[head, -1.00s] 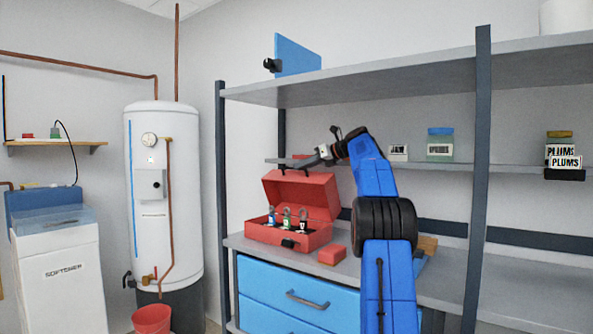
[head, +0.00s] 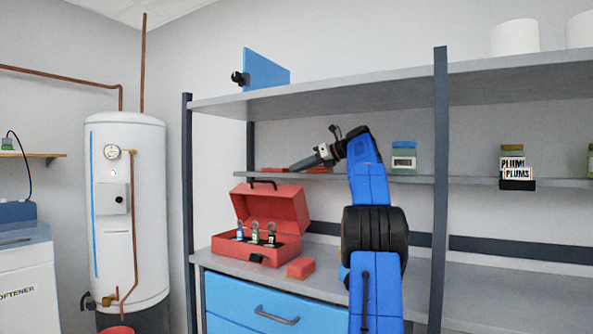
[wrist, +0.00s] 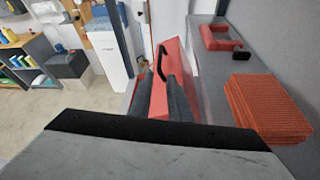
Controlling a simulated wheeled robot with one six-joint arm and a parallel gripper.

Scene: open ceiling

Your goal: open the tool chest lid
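The red tool chest (head: 286,250) stands on the counter in the head view. Its lid (head: 285,210) is raised and leans back, with a black handle (head: 263,183) on it. Several small padlock-like items stand in the chest. My gripper (head: 300,166) is above and to the right of the lid, apart from it in the head view. In the wrist view its two dark fingers (wrist: 160,100) are apart, with the red lid (wrist: 172,60) and its handle showing beyond and between them. I see nothing held.
A red block (head: 300,268) lies on the counter right of the chest. The shelf (head: 400,179) behind my gripper holds flat red things and a jar (head: 404,158). A textured red block (wrist: 270,108) shows at right in the wrist view. A dark shelf post (head: 440,190) stands right of my arm.

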